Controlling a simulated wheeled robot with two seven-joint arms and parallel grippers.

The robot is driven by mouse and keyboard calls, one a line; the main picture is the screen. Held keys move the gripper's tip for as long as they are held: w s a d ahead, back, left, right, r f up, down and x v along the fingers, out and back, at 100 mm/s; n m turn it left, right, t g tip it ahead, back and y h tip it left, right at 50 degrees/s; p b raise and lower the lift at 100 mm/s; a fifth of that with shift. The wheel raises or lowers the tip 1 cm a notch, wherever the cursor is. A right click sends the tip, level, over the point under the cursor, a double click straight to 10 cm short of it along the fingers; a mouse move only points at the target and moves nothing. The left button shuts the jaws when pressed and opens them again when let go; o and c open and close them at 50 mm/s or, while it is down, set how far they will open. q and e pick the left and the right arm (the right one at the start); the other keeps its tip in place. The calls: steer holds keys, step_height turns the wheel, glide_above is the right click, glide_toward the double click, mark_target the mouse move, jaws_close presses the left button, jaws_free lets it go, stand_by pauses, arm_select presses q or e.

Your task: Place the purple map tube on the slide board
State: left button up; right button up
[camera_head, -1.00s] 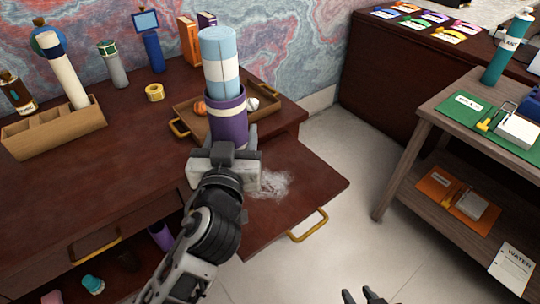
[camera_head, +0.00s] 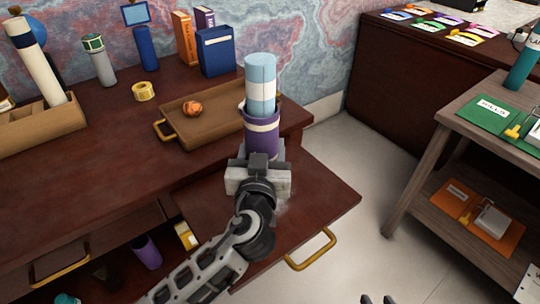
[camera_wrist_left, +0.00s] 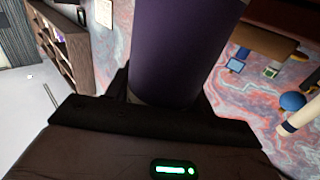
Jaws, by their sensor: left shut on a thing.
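The purple map tube (camera_head: 262,138), with a cream band and a light blue roll (camera_head: 260,82) standing out of its top, is upright in my left gripper (camera_head: 258,168). That gripper is shut on it; the tube's purple side fills the middle of the left wrist view (camera_wrist_left: 182,50). The slide board (camera_head: 325,205) is the dark red-brown leaf pulled out from the desk, with a gold handle. The tube appears over its back part. Its lower end is hidden by my gripper, so I cannot tell whether it touches. My right gripper (camera_head: 378,299) shows only its separated fingertips at the bottom edge, empty.
A wooden tray (camera_head: 208,124) with an orange ball (camera_head: 192,108) stands just left of the tube. A blue binder (camera_head: 215,52) and an orange book (camera_head: 186,38) are behind. A second purple tube (camera_head: 146,252) is under the desk. The board's right part is clear.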

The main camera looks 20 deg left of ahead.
arm_select(q)
steer(key=shift+s+f, duration=0.1)
steer(key=shift+f, duration=0.05)
steer(key=shift+f, duration=0.2)
steer(key=o, duration=1)
steer(key=shift+r, duration=0.1)
